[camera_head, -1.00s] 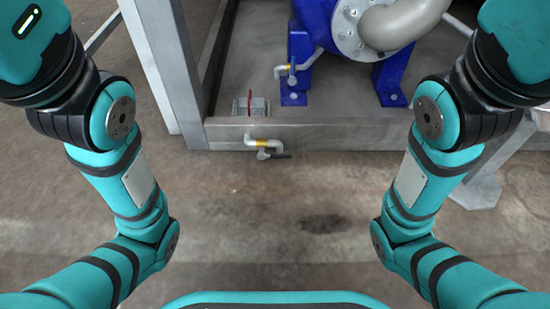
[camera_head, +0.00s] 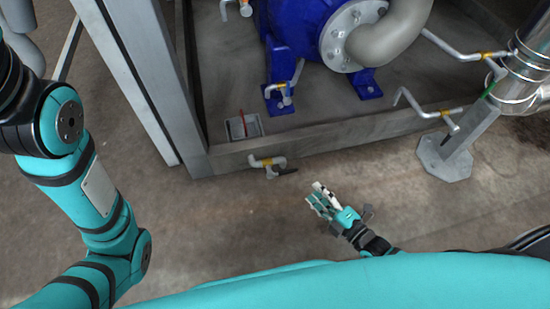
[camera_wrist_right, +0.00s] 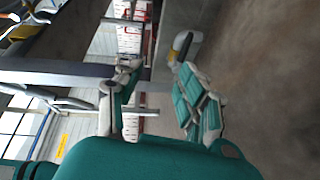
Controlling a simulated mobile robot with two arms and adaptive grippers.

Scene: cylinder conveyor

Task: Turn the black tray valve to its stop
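The tray valve is a short grey pipe with a yellow band and a black handle (camera_head: 287,172) on the tray's front wall. The handle points right in the head view. My right gripper (camera_head: 315,198) is below and right of it, fingers spread, empty and apart from the handle. In the right wrist view, the two fingers of this gripper (camera_wrist_right: 155,95) stand well apart.
The metal tray wall (camera_head: 330,135) runs across the front. A blue pump (camera_head: 297,27) and another small valve (camera_head: 283,88) stand behind it. A metal post with a foot plate (camera_head: 444,161) and pipes stand at the right. The floor before the tray is clear.

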